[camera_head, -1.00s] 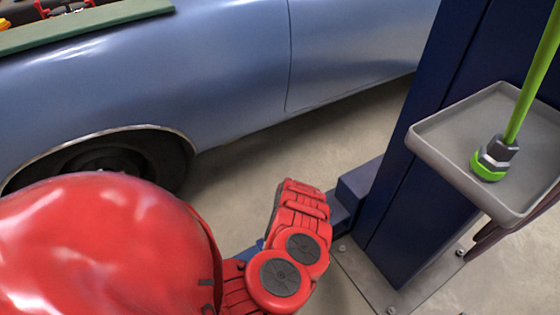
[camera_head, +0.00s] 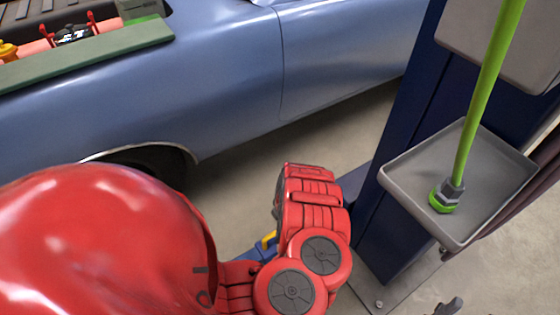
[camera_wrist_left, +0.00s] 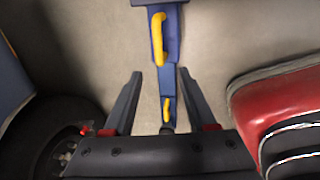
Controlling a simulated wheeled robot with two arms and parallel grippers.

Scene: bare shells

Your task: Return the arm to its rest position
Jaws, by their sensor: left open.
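My red left arm (camera_head: 312,210) is folded low in the middle of the head view, beside the large red rounded part of my own body at left. Its gripper is hidden in that view. In the left wrist view my left gripper (camera_wrist_left: 160,74) has its two dark fingers spread apart, with nothing between them. Behind the fingers, a blue bar with yellow handles (camera_wrist_left: 159,45) lies over the floor. I cannot make out a right gripper; a small dark piece at the bottom right edge of the head view is too cut off to identify.
A blue car (camera_head: 215,75) stands across the back, with a green cover (camera_head: 85,52) on its edge. A dark blue post (camera_head: 405,150) at right carries a grey tray (camera_head: 492,190) with a green-stemmed tool (camera_head: 474,120) in it. Floor is open between car and post.

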